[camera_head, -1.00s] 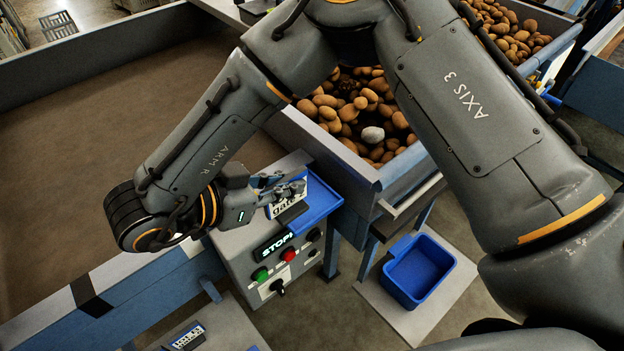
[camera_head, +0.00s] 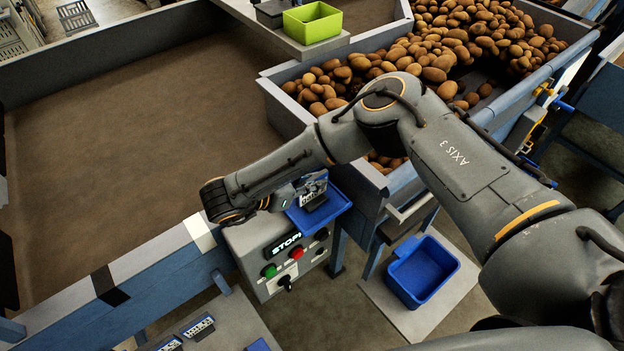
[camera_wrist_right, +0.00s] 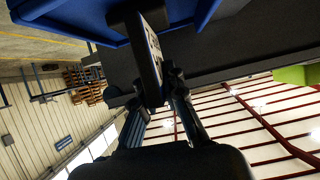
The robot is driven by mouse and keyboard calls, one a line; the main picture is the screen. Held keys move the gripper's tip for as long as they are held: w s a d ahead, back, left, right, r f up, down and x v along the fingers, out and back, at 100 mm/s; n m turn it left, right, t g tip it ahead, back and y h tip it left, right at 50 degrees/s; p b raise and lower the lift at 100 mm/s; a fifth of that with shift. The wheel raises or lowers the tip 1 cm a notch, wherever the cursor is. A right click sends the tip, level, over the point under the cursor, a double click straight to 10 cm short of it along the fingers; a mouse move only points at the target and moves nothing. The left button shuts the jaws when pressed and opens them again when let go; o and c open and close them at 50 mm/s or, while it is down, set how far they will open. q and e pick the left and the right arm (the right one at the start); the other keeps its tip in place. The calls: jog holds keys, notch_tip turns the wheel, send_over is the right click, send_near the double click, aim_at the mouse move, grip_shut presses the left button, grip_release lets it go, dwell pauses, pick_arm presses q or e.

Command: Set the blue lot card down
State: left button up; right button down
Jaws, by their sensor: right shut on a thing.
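My right gripper (camera_head: 302,190) is shut on a lot card (camera_head: 314,190), a small plate with a printed light face and a dark foot. The card is upright over the blue tray (camera_head: 334,212) on top of the control box. In the right wrist view the card (camera_wrist_right: 150,55) is seen nearly edge-on between the fingers (camera_wrist_right: 175,88), with the blue tray (camera_wrist_right: 70,22) close by. I cannot tell whether its foot touches the tray. The card's colour is hard to make out. My left gripper is not in view.
The control box (camera_head: 272,249) below has a STOP display and green and red buttons. Two other cards (camera_head: 198,326) (camera_head: 168,344) are at the lower left. A blue bin (camera_head: 420,272) stands to the right. Potatoes (camera_head: 440,60) fill the hopper behind. A lime bin (camera_head: 312,22) is at the back.

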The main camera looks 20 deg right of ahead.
jog(key=shift+f, duration=0.2)
jog(key=c, duration=1.4)
grip_release()
jog(key=shift+r, duration=0.1)
jog(key=shift+r, duration=0.2)
jog(key=b+v, duration=0.2)
jog(key=v, duration=1)
jog(key=shift+f+b, duration=0.15)
jog(key=shift+b, duration=0.2)
